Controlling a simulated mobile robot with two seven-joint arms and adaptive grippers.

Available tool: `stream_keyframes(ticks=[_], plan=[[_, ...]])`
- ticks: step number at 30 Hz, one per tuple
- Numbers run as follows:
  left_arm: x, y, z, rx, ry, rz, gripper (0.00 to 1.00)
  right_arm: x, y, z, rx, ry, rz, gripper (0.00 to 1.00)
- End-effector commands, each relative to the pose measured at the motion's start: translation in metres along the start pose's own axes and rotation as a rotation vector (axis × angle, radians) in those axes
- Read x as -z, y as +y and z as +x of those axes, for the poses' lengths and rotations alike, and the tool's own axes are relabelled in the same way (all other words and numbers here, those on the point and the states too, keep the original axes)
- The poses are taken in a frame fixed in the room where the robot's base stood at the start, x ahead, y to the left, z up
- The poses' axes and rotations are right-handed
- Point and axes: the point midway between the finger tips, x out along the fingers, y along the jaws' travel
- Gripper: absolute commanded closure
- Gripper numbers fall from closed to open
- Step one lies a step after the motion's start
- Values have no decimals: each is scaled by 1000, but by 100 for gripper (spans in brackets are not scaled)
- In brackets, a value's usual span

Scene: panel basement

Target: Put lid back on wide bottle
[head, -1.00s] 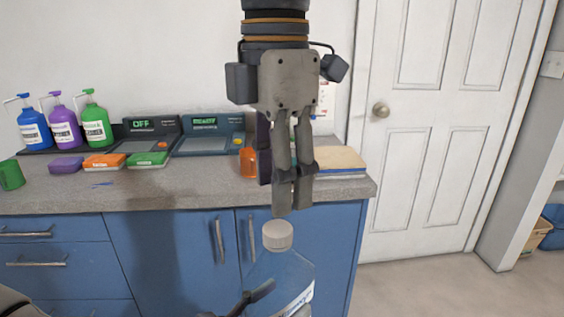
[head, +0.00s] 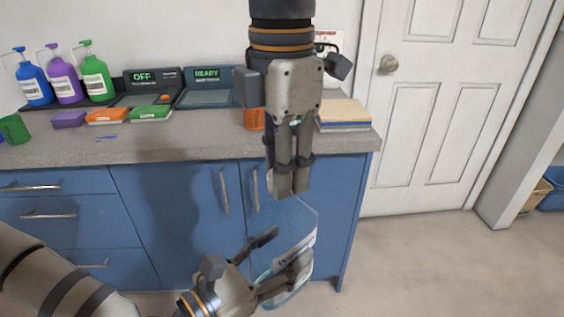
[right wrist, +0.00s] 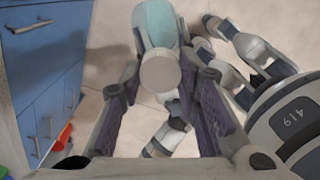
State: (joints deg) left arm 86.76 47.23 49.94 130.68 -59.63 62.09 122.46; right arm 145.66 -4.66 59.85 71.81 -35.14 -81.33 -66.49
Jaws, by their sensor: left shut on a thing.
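The wide bottle (head: 300,243) is clear, with a white label, and looks tilted in the head view. My left gripper (head: 289,247) is shut on its body from the left. The pale round lid (right wrist: 160,71) is at the bottle's top in the right wrist view, with the bluish bottle (right wrist: 158,22) behind it. In the head view the lid is mostly hidden behind my right gripper (head: 292,192), which points straight down. In the right wrist view the right gripper's fingers (right wrist: 160,82) are apart, one on each side of the lid. I cannot tell whether they touch it.
The grey counter (head: 180,150) on blue cabinets (head: 180,210) stands behind. It holds pump bottles (head: 66,78), two devices (head: 208,88), coloured boxes (head: 107,116), an orange container (head: 254,118) and a book stack (head: 343,114). Open floor (head: 430,260) lies to the right.

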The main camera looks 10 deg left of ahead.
Motion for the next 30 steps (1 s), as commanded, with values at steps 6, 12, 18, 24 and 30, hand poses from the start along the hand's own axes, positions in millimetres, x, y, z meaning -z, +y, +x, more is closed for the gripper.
stream_keyframes(ticks=[6,12,18,24,30], plan=[[-1,0,0,-1,-2,0,100,0,0,0,-1,-5,177,100],[-1,0,0,-1,-2,0,100,-1,0,0,-6,-9,986,100],[-1,0,0,-1,-2,0,100,0,0,1,-4,-4,1575,100],[-1,0,0,0,-2,0,100,0,0,1,0,-1,1557,59],[-1,0,0,0,-2,0,100,0,0,1,0,-1,1554,50]])
